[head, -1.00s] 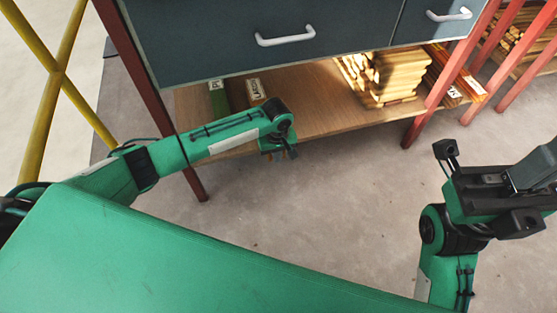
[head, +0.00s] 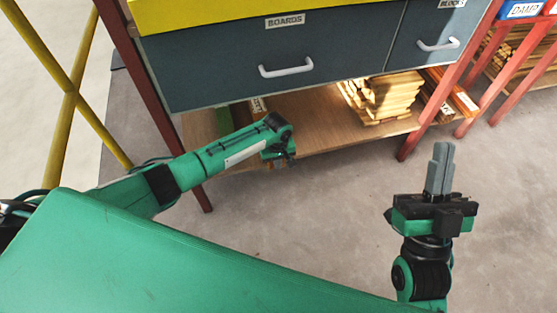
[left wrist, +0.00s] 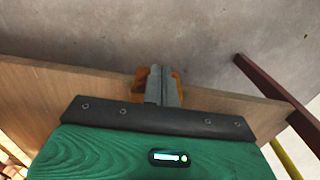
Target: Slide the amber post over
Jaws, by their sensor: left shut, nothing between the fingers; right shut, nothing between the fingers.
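I cannot pick out the amber post for certain in either view. In the left wrist view, an orange piece (left wrist: 140,76) shows on both sides of my left fingers, at the shelf's edge. I cannot tell what it is or whether they touch. My left gripper (left wrist: 162,70) is shut with nothing in it. In the head view my left wrist is in front of the low shelf and its fingers are hard to see. My right gripper (head: 441,148) is shut and empty, fingers pointing up the picture, over the floor at the right.
A dark bench with a BOARDS drawer (head: 235,62) and yellow top (head: 220,14) stands ahead on red legs. Its low wooden shelf (head: 310,125) holds stacked wood (head: 385,97). Crossed yellow bars (head: 68,105) stand at left. The floor (head: 310,210) between my arms is clear.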

